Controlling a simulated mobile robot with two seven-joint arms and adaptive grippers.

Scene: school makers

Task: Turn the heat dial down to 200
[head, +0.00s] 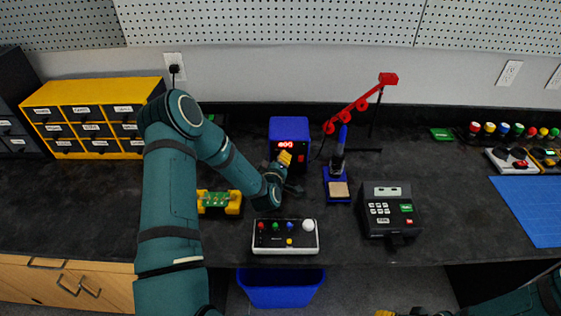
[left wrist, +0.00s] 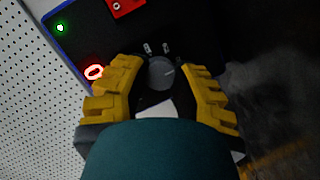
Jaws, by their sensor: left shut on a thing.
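The blue soldering station (head: 289,127) stands at the back middle of the bench. Its red display (head: 286,145) seems to read 400, though the digits are small. The grey round heat dial (left wrist: 161,72), with a light pointer line, shows between the yellow fingers in the left wrist view. My left gripper (head: 287,161) is at the station's front, shut on the dial, and hides it in the head view. In the left wrist view the left gripper (left wrist: 160,80) has one finger on each side of the dial. My right gripper (head: 415,312) is partly cut off at the bottom edge.
A soldering iron in its blue stand (head: 337,186) and a red jointed arm (head: 360,103) are right of the station. A white button box (head: 285,246) lies in front. A green board in a yellow holder (head: 219,202) is left; a dark keypad device (head: 390,211) is right.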

